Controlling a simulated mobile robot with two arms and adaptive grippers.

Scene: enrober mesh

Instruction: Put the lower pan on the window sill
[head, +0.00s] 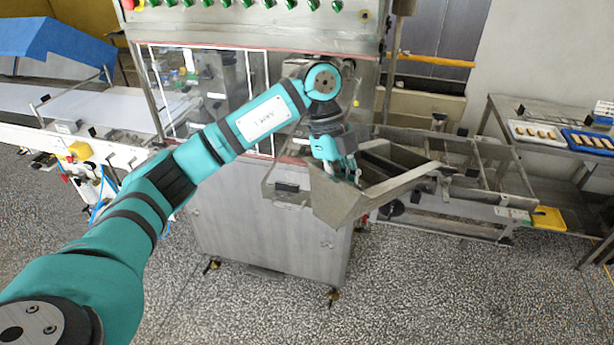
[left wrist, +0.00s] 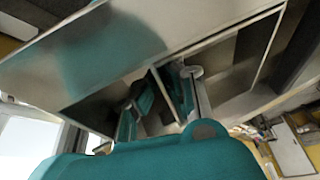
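A grey sheet-metal pan (head: 342,206) with sloping walls sits tilted at the front right corner of the steel machine; I take it to be the lower pan. My left gripper (head: 343,171) points down at its upper rim, fingers spread. In the left wrist view, my fingers (left wrist: 163,98) stand apart with a thin metal edge between them, and the broad metal wall (left wrist: 90,55) lies beyond. I cannot tell whether the fingers touch the metal. The machine's window (head: 205,95) has a white frame, and a narrow ledge (head: 262,157) runs below it. My right gripper is not in view.
The steel machine (head: 265,225) stands on castors on speckled floor. A metal frame conveyor (head: 470,190) extends to the right, with a yellow tray (head: 548,219) at its end. A white belt (head: 90,103) lies left. Trays stand on a right-hand table (head: 500,107). The front floor is clear.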

